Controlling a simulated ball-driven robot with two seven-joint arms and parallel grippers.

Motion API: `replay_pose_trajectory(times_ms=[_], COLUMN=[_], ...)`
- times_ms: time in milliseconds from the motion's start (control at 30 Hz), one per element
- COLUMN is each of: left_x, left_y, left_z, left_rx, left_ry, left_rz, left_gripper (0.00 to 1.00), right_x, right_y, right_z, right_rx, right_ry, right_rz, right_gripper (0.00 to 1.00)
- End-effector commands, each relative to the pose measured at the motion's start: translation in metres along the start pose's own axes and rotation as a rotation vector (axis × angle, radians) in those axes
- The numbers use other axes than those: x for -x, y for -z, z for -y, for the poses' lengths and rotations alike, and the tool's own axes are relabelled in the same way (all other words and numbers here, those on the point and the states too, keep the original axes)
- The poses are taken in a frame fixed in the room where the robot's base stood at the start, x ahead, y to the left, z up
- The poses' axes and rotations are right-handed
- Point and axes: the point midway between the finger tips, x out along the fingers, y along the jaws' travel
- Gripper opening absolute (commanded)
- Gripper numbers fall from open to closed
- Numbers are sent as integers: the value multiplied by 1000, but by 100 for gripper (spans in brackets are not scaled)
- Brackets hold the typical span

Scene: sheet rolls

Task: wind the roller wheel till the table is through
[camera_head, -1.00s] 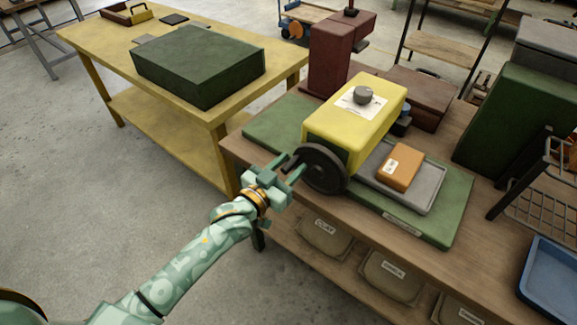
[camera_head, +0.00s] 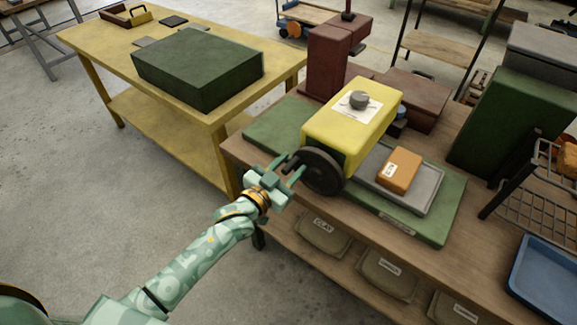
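The sheet roller is a yellow housing (camera_head: 350,128) with a grey knob on top, on a green base. Its dark roller wheel (camera_head: 321,172) faces me at the lower left of the housing. The grey sliding table (camera_head: 428,196) sticks out on the right of the housing and bears an orange block (camera_head: 400,170) with a white label. My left gripper (camera_head: 290,166) is at the left edge of the wheel. Its two fingers stand apart and point at the rim. I cannot see a wheel handle between them. My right gripper is out of view.
The roller stands on a brown workbench (camera_head: 470,222), with labelled bags (camera_head: 388,272) on the shelf below. A yellow table (camera_head: 100,48) with a dark green box (camera_head: 198,67) stands at the left. A blue tray (camera_head: 548,275) and a wire rack (camera_head: 530,200) are at the right.

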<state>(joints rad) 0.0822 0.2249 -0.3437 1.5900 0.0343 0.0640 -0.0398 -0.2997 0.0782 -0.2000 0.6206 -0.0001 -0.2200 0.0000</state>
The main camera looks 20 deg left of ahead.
Motion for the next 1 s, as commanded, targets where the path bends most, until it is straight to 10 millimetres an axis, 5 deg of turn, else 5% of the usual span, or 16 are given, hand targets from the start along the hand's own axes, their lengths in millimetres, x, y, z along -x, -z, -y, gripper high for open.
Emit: replay_pose_trajectory(times_ms=[367,1000], left_x=[7,150], left_y=[0,0], left_z=[0,0], left_rx=[1,0], left_ry=[0,-1], left_rz=[2,3], left_gripper=[40,40], right_x=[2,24], right_y=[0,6], right_z=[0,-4], right_rx=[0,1], right_ry=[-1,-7], right_rz=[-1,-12], right_gripper=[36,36])
